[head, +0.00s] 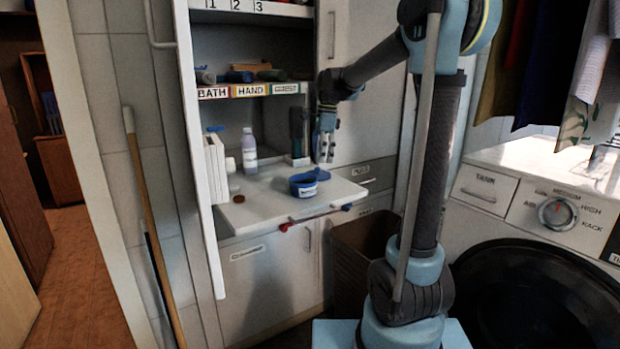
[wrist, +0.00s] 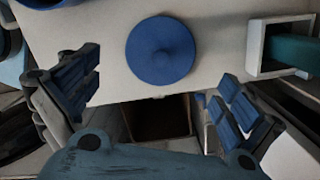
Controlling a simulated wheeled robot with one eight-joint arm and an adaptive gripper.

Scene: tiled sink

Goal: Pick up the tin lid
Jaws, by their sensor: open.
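The tin lid (wrist: 161,50) is a round blue disc with a small central knob, lying on the pale counter in the wrist view. In the head view, the lid (head: 319,173) is a blue shape just behind the blue tin with a white label (head: 307,189), which partly hides it. My gripper (head: 325,150) points down above the counter, over the lid's area. In the wrist view my gripper (wrist: 160,92) is open and empty, its fingers wide apart on either side, with the lid slightly above the line between them. I see no contact with the lid.
A white holder with a teal item (wrist: 254,48) stands right of the lid. A clear bottle (head: 249,150) and a small brown round item (head: 238,198) stand on the counter (head: 265,212).

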